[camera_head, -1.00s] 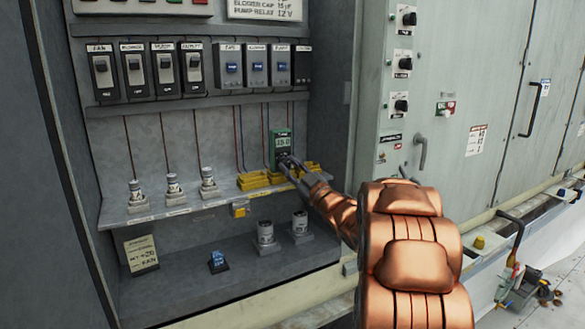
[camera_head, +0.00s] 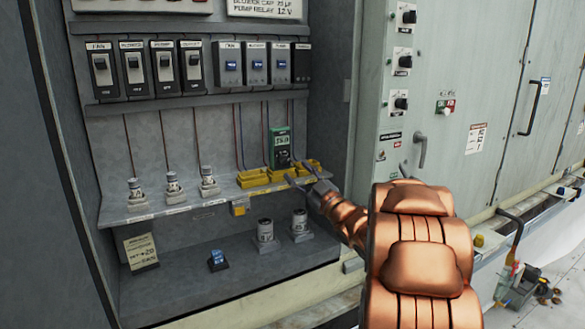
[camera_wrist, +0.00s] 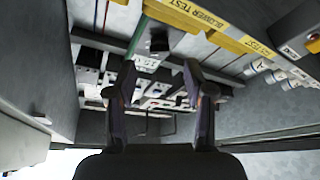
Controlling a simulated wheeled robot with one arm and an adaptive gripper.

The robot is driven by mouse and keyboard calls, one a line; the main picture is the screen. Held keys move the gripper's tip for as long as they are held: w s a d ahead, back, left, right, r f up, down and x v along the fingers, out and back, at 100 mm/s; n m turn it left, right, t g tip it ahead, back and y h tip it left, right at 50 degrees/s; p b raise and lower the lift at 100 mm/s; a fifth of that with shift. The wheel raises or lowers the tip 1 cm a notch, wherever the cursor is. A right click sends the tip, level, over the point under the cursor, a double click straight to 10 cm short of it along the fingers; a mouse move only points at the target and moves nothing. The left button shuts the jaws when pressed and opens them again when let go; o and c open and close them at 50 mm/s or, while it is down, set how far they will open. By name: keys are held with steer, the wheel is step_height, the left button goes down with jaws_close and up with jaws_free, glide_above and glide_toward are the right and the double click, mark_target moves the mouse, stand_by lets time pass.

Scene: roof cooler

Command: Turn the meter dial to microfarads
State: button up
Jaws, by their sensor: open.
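The green meter (camera_head: 280,140) stands upright on the shelf at the back, with a lit display on its upper part. Its dark dial (camera_head: 283,157) shows below the display; the pointer setting is too small to read. In the wrist view a round black knob (camera_wrist: 160,41), apparently the dial, and a green edge (camera_wrist: 146,62) of the meter show beyond the fingertips. My gripper (camera_head: 299,173) is open and empty, in front of and slightly below right of the meter, apart from the dial. Both spread fingers also show in the wrist view (camera_wrist: 160,82).
Yellow test trays (camera_head: 254,178) line the shelf beside the meter, close to my fingers. Capacitors stand on the shelf (camera_head: 208,182) and on the lower ledge (camera_head: 265,230). Switches (camera_head: 103,68) fill the row above. The cabinet's right wall (camera_head: 345,90) is near my arm.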

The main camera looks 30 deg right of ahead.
steer(key=v, duration=0.7)
steer(key=shift+s, duration=0.35)
steer(key=shift+f, duration=0.15)
